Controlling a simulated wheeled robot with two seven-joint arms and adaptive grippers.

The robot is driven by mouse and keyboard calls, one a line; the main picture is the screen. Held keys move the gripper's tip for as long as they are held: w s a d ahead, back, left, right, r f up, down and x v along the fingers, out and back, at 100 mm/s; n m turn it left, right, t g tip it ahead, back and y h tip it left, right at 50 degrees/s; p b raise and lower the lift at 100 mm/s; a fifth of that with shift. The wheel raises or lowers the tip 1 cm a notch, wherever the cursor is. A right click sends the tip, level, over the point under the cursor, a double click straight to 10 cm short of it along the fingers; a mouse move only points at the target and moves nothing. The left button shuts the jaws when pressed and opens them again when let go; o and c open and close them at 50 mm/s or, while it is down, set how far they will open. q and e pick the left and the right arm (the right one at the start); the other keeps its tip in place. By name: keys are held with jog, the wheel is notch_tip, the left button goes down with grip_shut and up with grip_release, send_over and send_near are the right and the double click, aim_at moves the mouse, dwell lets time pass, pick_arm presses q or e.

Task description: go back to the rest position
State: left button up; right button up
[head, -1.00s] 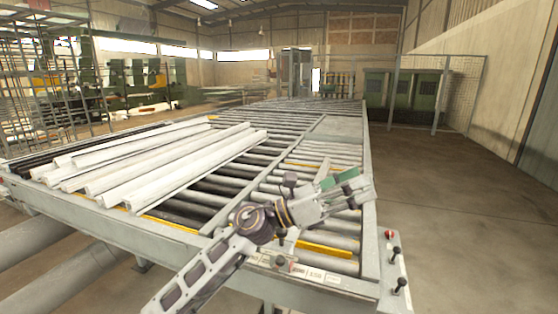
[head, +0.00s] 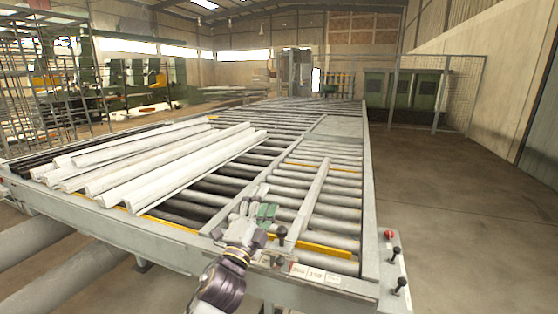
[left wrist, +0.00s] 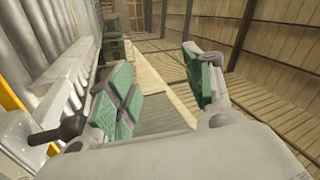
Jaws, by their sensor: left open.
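My left gripper (head: 258,208) is above the near edge of the roller bench, left of a short pale profile (head: 312,198). Its green-padded fingers stand apart with nothing seen between them; they also show in the left wrist view (left wrist: 165,92). The short profile lies lengthwise on the rollers, apart from the gripper. A dark-knobbed clamp handle (head: 282,234) stands at the profile's near end; whether it presses on the profile I cannot tell. My right gripper is not in view.
Several long white profiles (head: 160,160) lie on the left of the roller bench (head: 372,215). Two dark-knobbed levers (head: 393,254) and a red button (head: 389,234) are at its near right corner. The floor (head: 470,190) to the right is clear.

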pick_arm(q)
jog(key=s+a+f+n+g+y, duration=0.4)
jog(key=a+f+n, duration=0.25)
jog(key=f, duration=0.55)
jog(key=s+a+f+n+g+y, duration=0.4)
jog(key=a+f, duration=0.3)
jog(key=f, duration=0.5)
jog(key=s+a+f+n+g+h, duration=0.1)
jog(key=s+a+f+n+g, duration=0.15)
jog(key=s+f+g, duration=0.6)
jog(key=s+a+f+n+g, duration=0.15)
jog(key=s+f+n, duration=0.3)
jog(key=s, duration=0.85)
notch_tip(320, 180, down, 33)
jog(key=s, duration=0.3)
jog(key=s+a+f+g, duration=0.1)
jog(key=s+a+f, duration=0.1)
jog(key=s+f, duration=0.7)
jog(key=s+a+f+m, duration=0.1)
jog(key=s+a+f, duration=0.1)
jog(key=s+f, duration=0.8)
jog(key=shift+s+a+f+g, duration=0.3)
jog(key=shift+s+g, duration=0.1)
jog(key=shift+s, duration=0.85)
